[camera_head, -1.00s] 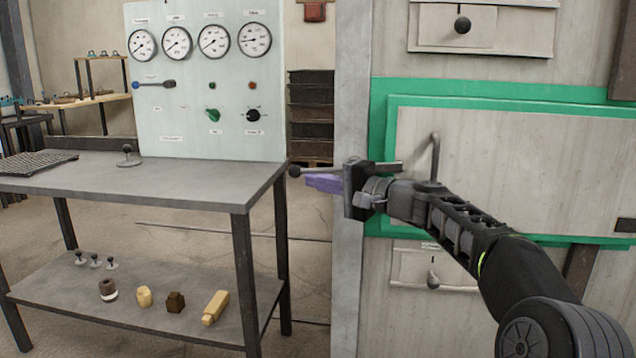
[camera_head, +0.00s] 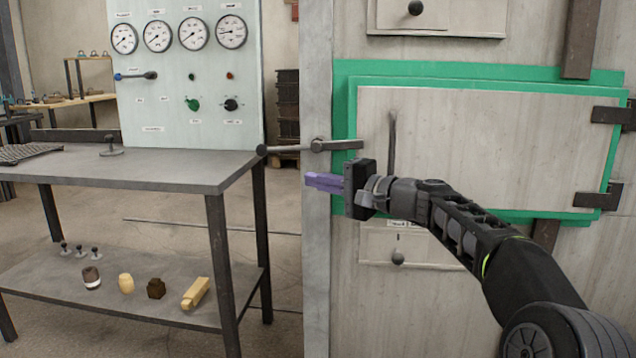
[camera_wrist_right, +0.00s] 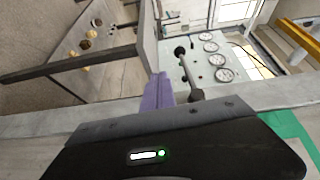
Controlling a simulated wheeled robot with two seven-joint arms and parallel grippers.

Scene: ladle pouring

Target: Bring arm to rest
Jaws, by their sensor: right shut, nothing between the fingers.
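My right gripper (camera_head: 322,182) has purple fingers that are shut with nothing between them. It points left in the head view, just below a latch lever with a black ball end (camera_head: 290,147) and in front of the green-framed furnace door (camera_head: 500,140). In the right wrist view my purple fingers (camera_wrist_right: 158,92) are together, and the latch lever (camera_wrist_right: 188,72) shows beside them. I cannot tell whether they touch it. The door appears closed, with its bent handle (camera_head: 391,145) behind my wrist. My left gripper is not in view.
A grey metal table (camera_head: 140,172) stands to the left, with several small objects on its lower shelf (camera_head: 120,310). A gauge panel (camera_head: 185,80) rises behind it. Black hinges (camera_head: 597,198) stick out at the door's right.

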